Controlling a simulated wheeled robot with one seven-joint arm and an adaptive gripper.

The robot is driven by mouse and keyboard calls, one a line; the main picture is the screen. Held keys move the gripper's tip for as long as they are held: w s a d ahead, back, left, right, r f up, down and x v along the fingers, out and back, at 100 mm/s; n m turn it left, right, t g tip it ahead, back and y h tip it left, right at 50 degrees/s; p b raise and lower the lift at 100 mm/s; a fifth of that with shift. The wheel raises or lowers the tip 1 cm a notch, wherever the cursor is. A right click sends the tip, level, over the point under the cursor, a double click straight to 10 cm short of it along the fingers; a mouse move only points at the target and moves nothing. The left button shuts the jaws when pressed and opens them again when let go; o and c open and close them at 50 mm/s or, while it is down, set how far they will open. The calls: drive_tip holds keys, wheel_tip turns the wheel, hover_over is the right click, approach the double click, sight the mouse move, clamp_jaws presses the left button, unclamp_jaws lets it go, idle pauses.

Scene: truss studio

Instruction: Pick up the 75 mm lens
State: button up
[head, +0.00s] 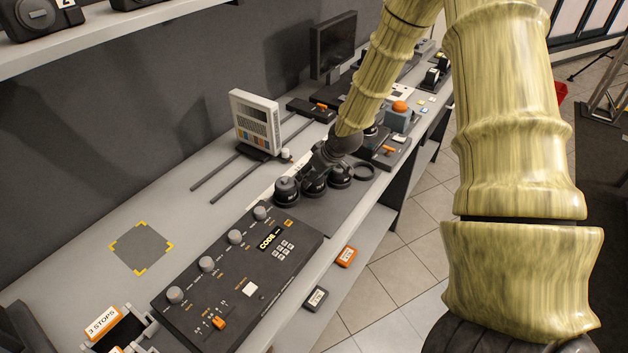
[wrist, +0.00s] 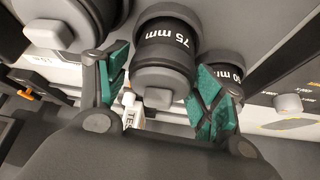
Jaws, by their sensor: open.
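The 75 mm lens (wrist: 168,45) is a dark cylinder with its white label upside down in the wrist view. My gripper (wrist: 163,78) is open, with one green-padded finger on each side of this lens; I cannot tell whether the pads touch it. In the head view the 75 mm lens (head: 315,188) appears as the middle one of three dark lenses in a row, with my gripper (head: 323,165) just above and behind it. The fingertips are partly hidden there.
A lens marked 50 mm or similar (wrist: 226,72) stands close on the right in the wrist view, and another dark lens (wrist: 70,8) on the left.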

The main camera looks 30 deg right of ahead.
drive_tip(key=c, duration=1.2)
drive_tip(key=shift+c, duration=0.2)
